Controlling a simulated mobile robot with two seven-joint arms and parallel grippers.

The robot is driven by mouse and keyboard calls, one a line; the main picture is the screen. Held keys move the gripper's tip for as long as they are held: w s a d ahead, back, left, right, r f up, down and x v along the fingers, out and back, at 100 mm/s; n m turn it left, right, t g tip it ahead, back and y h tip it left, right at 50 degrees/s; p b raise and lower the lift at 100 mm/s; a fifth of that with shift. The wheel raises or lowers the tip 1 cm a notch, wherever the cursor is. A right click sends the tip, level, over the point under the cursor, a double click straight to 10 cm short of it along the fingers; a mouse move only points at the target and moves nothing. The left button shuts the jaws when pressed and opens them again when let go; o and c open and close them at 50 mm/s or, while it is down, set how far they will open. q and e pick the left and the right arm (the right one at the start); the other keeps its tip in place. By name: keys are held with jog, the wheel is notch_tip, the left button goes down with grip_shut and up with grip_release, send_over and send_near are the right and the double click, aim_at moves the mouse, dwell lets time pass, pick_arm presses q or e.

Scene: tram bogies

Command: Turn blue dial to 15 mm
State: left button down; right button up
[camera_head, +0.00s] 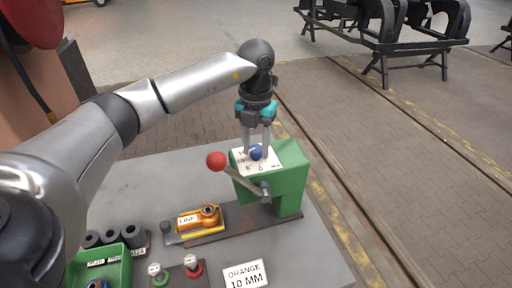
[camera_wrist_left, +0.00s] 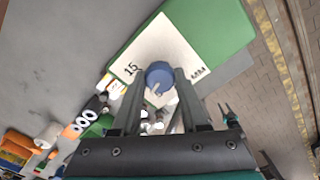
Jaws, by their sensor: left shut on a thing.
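The blue dial (camera_head: 256,153) sits on a white scale plate (camera_head: 267,166) on top of a green machine (camera_head: 290,190). My left gripper (camera_head: 256,154) points straight down over the plate, with its fingers on either side of the dial, shut on it. In the left wrist view the round blue dial (camera_wrist_left: 159,75) lies between the two grey fingers (camera_wrist_left: 160,98). A "15" mark shows on the left of the plate and "MM" on its right. A light pointer on the dial is towards the bottom of that view. My right gripper is not in view.
A lever with a red ball (camera_head: 216,161) sticks out at the machine's front left. An orange part on a yellow base (camera_head: 195,221), a green bin (camera_head: 108,265), dark cylinders (camera_head: 112,237) and an "ORANGE 10 MM" card (camera_head: 246,275) are on the grey table.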

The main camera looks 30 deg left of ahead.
pick_arm(q)
jog(key=m+b, duration=0.1)
jog(key=m, duration=0.5)
jog(key=shift+m, duration=0.3)
jog(key=m+b, duration=0.1)
jog(key=m, duration=0.4)
dwell(0.4)
jog(key=shift+c, duration=2.1)
grip_release()
jog(key=shift+r, duration=0.1)
notch_tip(320, 180, up, 10)
notch_tip(320, 180, up, 5)
send_over(256, 148)
jog(key=shift+p, duration=0.35)
